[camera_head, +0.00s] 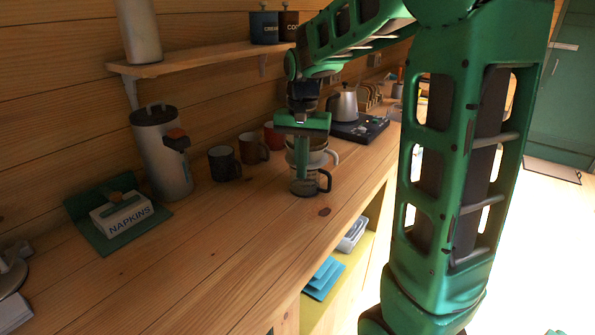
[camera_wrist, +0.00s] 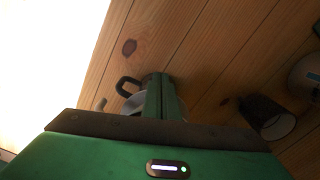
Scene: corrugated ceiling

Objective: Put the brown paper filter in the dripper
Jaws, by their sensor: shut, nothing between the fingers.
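My gripper (camera_head: 302,172) points straight down with its green fingers together and nothing held between them. In the head view the fingers pass in front of the white dripper (camera_head: 318,157), which sits on a glass carafe (camera_head: 307,187) with a dark handle. The fingers hide part of the dripper, and I cannot tell whether they touch it. In the wrist view the shut fingers (camera_wrist: 164,88) partly cover the pale dripper (camera_wrist: 136,103), and a dark handle (camera_wrist: 126,84) shows beside them. I cannot clearly make out the brown paper filter in either view.
A dark mug (camera_head: 223,163), a brown mug (camera_head: 253,148) and a red mug (camera_head: 273,137) stand left of the carafe. A kettle (camera_head: 343,104) stands behind. A tall canister (camera_head: 163,160) and a napkin box (camera_head: 121,213) are left. The front counter (camera_head: 235,235) is clear.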

